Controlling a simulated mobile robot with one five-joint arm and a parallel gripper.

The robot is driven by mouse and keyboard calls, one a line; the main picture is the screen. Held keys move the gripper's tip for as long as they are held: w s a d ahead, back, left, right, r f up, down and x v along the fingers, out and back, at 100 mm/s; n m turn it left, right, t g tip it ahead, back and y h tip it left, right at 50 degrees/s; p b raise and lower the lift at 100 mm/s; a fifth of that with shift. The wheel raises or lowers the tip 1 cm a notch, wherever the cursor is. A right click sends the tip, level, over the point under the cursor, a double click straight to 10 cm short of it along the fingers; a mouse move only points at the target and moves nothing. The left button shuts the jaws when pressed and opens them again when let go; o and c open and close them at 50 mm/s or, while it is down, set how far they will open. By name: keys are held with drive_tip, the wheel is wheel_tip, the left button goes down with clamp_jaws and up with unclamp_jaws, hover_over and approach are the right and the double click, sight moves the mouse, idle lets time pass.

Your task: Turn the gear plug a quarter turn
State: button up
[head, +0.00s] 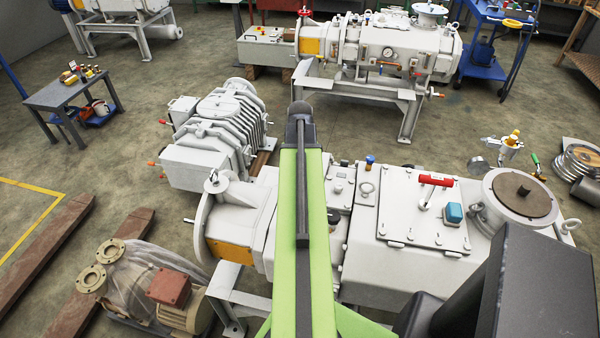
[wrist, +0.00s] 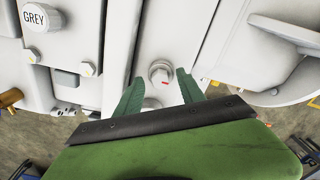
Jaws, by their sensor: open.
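A light grey plug (wrist: 159,68) with a raised hex-like head and a small red mark sits on a pale machine face in the wrist view. I take it to be the gear plug, though no label shows beside it. My gripper (wrist: 160,76) is open, with one green finger on each side of the plug in the picture. A gap shows between the plug and each finger; I cannot tell how far the tips are from the face. In the head view my green arm covers part of the grey pump (head: 385,270), and the gripper and this plug are hidden.
A curved flange (wrist: 275,85) stands at right. In the head view, a red-handled part (head: 436,181) and blue block (head: 454,212) rise from the pump. Floor at left is partly open.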

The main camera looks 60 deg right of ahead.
wheel_tip(320, 180, up, 17)
drive_tip(key=p, duration=1.7)
drive_tip(key=shift+r, duration=0.2)
drive_tip(key=w+a+f+n+b, duration=0.2)
drive_tip(key=w+a+n, duration=0.1)
drive_tip(key=w+a, duration=0.75)
drive_tip(key=w+a+f+n+b, duration=0.2)
drive_tip(key=w+a+f+n, duration=0.1)
drive_tip(key=w+a, duration=0.75)
drive_tip(key=a+f+n+b, duration=0.2)
drive_tip(key=a+f+b, duration=0.1)
drive_tip(key=a, duration=2.6)
drive_tip(key=shift+w+a+n+b, duration=0.2)
drive_tip(key=shift+w+n+b, duration=0.15)
drive_tip(key=shift+w+n, duration=0.1)
